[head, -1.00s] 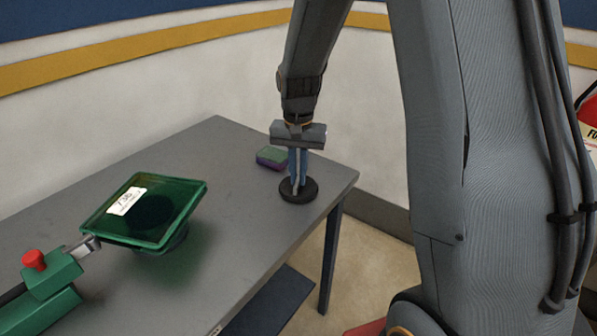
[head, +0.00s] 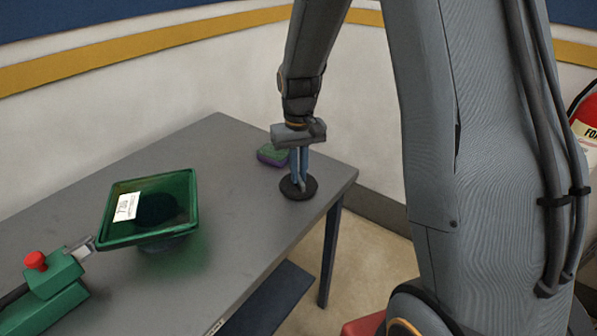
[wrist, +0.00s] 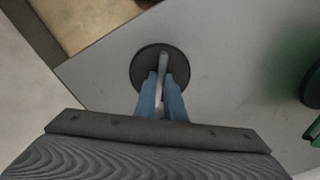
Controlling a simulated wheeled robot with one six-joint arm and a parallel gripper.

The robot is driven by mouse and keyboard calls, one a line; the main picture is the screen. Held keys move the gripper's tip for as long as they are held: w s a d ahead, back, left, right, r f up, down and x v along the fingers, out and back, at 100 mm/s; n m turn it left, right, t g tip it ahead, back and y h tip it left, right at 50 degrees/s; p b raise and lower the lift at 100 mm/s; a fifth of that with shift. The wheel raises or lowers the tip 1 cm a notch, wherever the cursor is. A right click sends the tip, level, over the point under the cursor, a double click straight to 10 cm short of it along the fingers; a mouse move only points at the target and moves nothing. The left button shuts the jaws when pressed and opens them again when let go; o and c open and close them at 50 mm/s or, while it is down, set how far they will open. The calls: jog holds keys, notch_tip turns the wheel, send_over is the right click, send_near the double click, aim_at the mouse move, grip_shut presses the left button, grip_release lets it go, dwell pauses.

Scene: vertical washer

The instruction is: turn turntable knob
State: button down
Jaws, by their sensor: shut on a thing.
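The knob is a round black disc (head: 312,189) with a light grey upright bar, standing on the table near its right corner. In the wrist view the black disc (wrist: 146,68) and its grey bar (wrist: 163,63) lie under the fingers. My gripper (head: 299,177) points down with its blue fingers on either side of the bar, shut on it. The fingers (wrist: 162,82) also show in the wrist view and hide part of the bar. A square green glass-like tray (head: 183,191) with a white label stands on a round base at the left of the table.
A green and purple sponge (head: 271,155) lies just behind the knob. A green device with a red button (head: 35,260) reaches to the tray's lower left edge. The grey table (head: 235,215) is bare between tray and knob.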

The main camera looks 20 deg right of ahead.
jog(key=shift+w+r, duration=0.1)
jog(key=c, duration=1.8)
grip_release()
jog(key=shift+c, duration=0.2)
jog(key=shift+r+b, duration=0.95)
jog(key=shift+r, duration=2.9)
